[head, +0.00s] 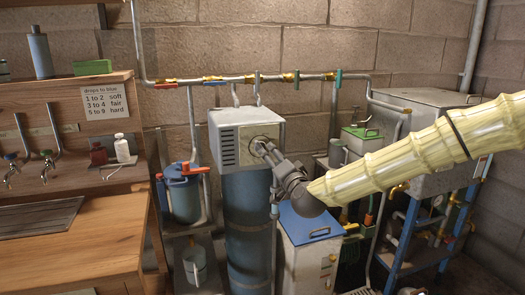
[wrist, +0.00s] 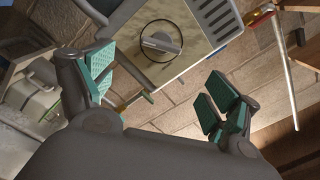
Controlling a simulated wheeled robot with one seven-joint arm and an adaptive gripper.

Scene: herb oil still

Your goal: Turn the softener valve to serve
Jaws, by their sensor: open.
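The softener valve is a grey box (head: 234,137) with a vented side, on top of a tall blue tank (head: 247,220). Its round dial with a grey bar knob (wrist: 160,43) shows on the front plate in the wrist view. The knob's bar lies roughly crosswise in that view; any markings around it are too small to read. My gripper (wrist: 157,88) is open, its two green-padded fingers wide apart and empty, with the knob beyond and between them. In the head view my gripper (head: 265,148) is at the valve's front face and partly hides the dial.
A white cabinet with a blue lid (head: 312,222) stands below my arm. Pipes with coloured levers (head: 250,79) run along the wall above the valve. A blue canister with a red handle (head: 183,190) stands left of the tank. A wooden bench (head: 85,235) fills the left side.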

